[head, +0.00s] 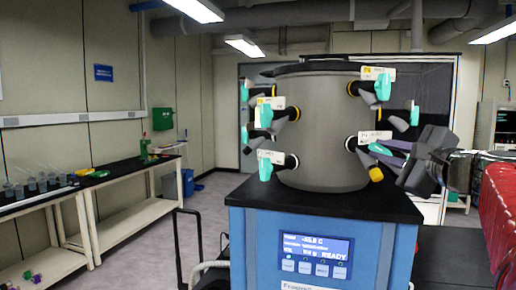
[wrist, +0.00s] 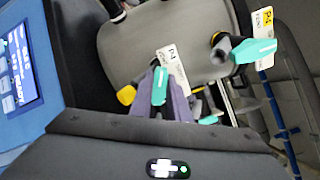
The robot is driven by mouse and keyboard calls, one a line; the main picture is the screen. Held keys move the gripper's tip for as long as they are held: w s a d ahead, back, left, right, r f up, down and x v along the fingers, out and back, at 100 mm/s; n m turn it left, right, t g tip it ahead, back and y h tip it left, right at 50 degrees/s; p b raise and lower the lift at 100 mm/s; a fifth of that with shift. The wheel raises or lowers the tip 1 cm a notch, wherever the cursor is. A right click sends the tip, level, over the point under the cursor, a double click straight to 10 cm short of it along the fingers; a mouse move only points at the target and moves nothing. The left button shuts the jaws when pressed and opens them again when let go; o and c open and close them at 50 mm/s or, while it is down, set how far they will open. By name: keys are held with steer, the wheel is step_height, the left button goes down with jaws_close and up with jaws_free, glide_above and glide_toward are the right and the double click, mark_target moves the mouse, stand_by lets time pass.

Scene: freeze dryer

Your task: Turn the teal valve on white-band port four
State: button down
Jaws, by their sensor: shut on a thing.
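The freeze dryer's grey drum (head: 325,130) carries several ports with teal valves. A teal valve (head: 380,149) sits on the lower right port, below a white tag (head: 375,135). In the wrist view this tag (wrist: 172,65) reads P4, and the teal valve (wrist: 160,86) lies between my grey-purple fingers. My gripper (head: 392,152) reaches in from the right and is shut on this valve; it also shows in the wrist view (wrist: 166,95). The handle looks tilted in the head view. My fingers partly hide the port behind it.
Another teal valve (wrist: 254,50) with a yellow-topped P4 tag (wrist: 264,22) is close by. A yellow-capped stub (head: 376,174) sits just below my gripper. The blue base (head: 290,230) has a lit display reading READY. A bench (head: 120,172) stands at the left.

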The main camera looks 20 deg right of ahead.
steer(key=shift+f, duration=0.1)
steer(key=m, duration=0.6)
steer(key=shift+d, duration=0.1)
steer(key=m, duration=0.5)
steer(key=shift+d+m, duration=0.2)
steer(key=shift+m, duration=0.2)
stand_by(0.3)
steer(key=c, duration=1.7)
jaws_free()
steer(key=shift+s+r, duration=0.1)
steer(key=shift+r, duration=0.1)
steer(key=shift+s, duration=0.1)
